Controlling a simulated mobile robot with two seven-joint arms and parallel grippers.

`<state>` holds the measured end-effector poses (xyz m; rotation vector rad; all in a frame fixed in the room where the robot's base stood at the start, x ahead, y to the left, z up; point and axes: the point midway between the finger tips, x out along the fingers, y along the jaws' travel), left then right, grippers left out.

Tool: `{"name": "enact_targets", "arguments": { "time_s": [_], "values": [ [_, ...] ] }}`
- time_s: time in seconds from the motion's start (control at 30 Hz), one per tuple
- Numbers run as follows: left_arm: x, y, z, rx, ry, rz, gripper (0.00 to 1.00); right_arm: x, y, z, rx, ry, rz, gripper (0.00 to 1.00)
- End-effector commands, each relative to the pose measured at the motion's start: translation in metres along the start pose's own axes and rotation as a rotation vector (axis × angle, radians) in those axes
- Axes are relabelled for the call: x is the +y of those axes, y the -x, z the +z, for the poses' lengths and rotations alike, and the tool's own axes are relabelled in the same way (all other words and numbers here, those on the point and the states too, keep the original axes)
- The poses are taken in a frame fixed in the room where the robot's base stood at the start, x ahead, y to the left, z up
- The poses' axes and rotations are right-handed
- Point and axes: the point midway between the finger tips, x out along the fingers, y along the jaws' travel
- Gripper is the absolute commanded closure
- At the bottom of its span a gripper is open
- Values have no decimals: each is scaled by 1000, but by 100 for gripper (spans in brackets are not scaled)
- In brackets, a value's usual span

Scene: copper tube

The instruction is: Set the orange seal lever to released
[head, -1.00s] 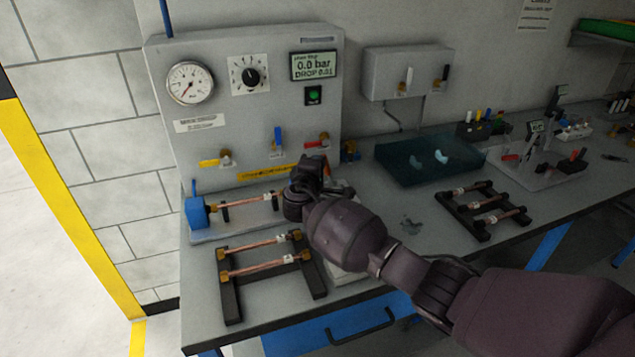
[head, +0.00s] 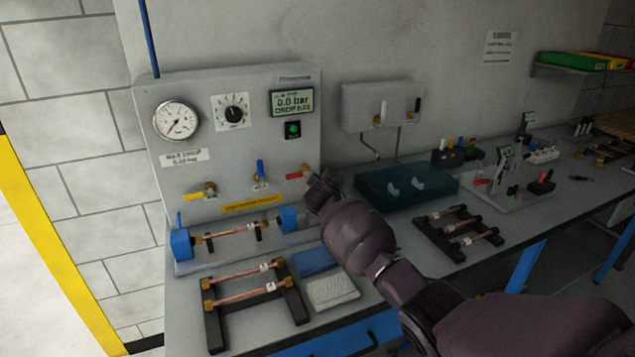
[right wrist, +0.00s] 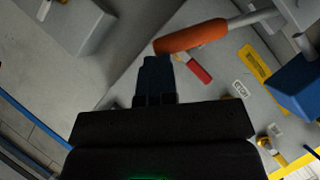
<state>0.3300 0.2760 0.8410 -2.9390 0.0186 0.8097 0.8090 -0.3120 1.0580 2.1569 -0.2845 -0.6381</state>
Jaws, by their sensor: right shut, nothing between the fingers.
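The orange seal lever (right wrist: 191,37) shows in the right wrist view as an orange grip on a grey rod, beside a blue block (right wrist: 300,88). In the head view I cannot make out the lever; my right gripper and arm may cover it. My right gripper (head: 322,190) is at the right end of the test fixture, in front of the panel. In the right wrist view its fingertips (right wrist: 155,62) are shut and empty, close to the orange grip's left end. I cannot tell whether they touch. My left gripper is not in view.
The panel (head: 240,120) has yellow, blue and red (head: 296,178) valve handles. A copper tube (head: 230,231) lies in the fixture between blue blocks. A black rack (head: 214,320) with copper tubes stands in front. A teal tray (head: 400,190) is to the right.

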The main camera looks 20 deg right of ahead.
Motion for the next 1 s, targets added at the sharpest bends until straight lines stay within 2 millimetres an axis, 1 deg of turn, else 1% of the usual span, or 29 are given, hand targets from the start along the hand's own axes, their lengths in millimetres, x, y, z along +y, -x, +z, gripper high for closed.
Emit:
{"name": "enact_targets", "arguments": {
  "time_s": [0.2, 0.4, 0.7, 1.0],
  "values": [
    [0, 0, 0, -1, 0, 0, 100, 4, -8, 12, 0, 3, 2, 100],
    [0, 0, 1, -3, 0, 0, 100, 6, -12, 17, 0, 4, 2, 100],
    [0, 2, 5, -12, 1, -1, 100, 7, -14, 21, -3, 5, 2, 100],
    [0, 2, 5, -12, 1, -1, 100, 7, -14, 22, -6, 6, 3, 100]
  ]
}}
